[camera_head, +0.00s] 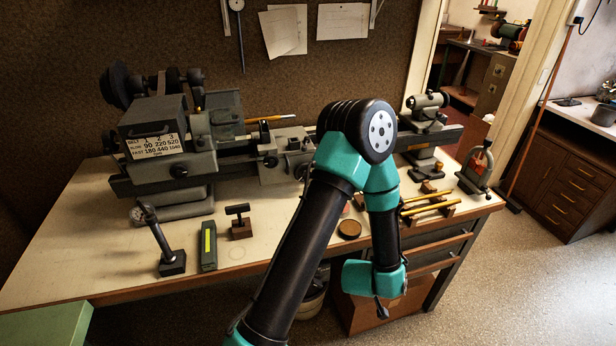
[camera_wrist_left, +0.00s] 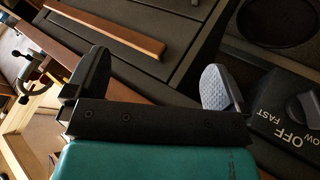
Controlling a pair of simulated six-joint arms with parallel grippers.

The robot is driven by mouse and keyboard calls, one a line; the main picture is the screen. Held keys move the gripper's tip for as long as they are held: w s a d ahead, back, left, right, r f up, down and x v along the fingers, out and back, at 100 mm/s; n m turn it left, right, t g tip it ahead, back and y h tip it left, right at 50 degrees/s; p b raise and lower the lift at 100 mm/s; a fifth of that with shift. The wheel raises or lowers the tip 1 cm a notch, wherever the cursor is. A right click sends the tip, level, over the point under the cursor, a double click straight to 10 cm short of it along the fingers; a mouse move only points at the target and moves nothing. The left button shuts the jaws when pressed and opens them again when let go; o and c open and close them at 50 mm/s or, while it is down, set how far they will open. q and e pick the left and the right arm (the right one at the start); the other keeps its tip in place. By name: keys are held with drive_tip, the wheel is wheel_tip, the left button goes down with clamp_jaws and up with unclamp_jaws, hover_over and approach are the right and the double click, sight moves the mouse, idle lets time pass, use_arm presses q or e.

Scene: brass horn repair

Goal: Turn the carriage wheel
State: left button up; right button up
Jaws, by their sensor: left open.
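A grey lathe stands along the back of the bench in the head view. Its carriage (camera_head: 285,160) sits mid-bed, just left of my arm's elbow. Small knobs and levers show on the carriage front, but I cannot clearly make out its wheel; my arm covers part of that area. My left gripper (camera_head: 381,308) hangs low in front of the bench, right of and below the carriage, well apart from it. In the left wrist view my left gripper (camera_wrist_left: 155,85) is open, with nothing between its two fingers. My right gripper is not in view.
A wooden-edged drawer front (camera_wrist_left: 110,25) and a switch panel (camera_wrist_left: 290,120) marked OFF and FAST lie beyond the fingers. Open floor lies at right.

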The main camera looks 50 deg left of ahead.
use_arm(q)
drive_tip(key=w+a+r+n+t+y, duration=0.2)
drive_tip(key=w+r+n+t+y, duration=0.15)
drive_tip(key=r, duration=0.45)
drive_tip(key=s+a+r+n+y, duration=0.1)
drive_tip(key=a+r+n+y, duration=0.1)
drive_tip(key=a, duration=0.1)
drive_tip(key=s+a+r+n+g+y, duration=0.1)
drive_tip(key=a+r+n+y, duration=0.2)
drive_tip(key=s+a+r+n+y, duration=0.1)
drive_tip(key=a+r+n+y, duration=0.2)
drive_tip(key=a, duration=0.1)
drive_tip(key=shift+r+n, duration=0.1)
drive_tip(key=shift+n, duration=0.15)
drive_tip(key=s+a+n+g+y, duration=0.3)
drive_tip(key=s+a+y, duration=0.1)
drive_tip(key=a, duration=0.3)
drive_tip(key=shift+s+r, duration=0.35)
drive_tip(key=shift+s, duration=0.35)
drive_tip(key=shift+w+a, duration=0.1)
drive_tip(key=shift+a, duration=0.15)
drive_tip(key=x, duration=1.7)
drive_tip(key=shift+w+f, duration=0.1)
drive_tip(key=shift+w, duration=0.05)
drive_tip(key=shift+c, duration=0.4)
drive_tip(key=c, duration=0.7)
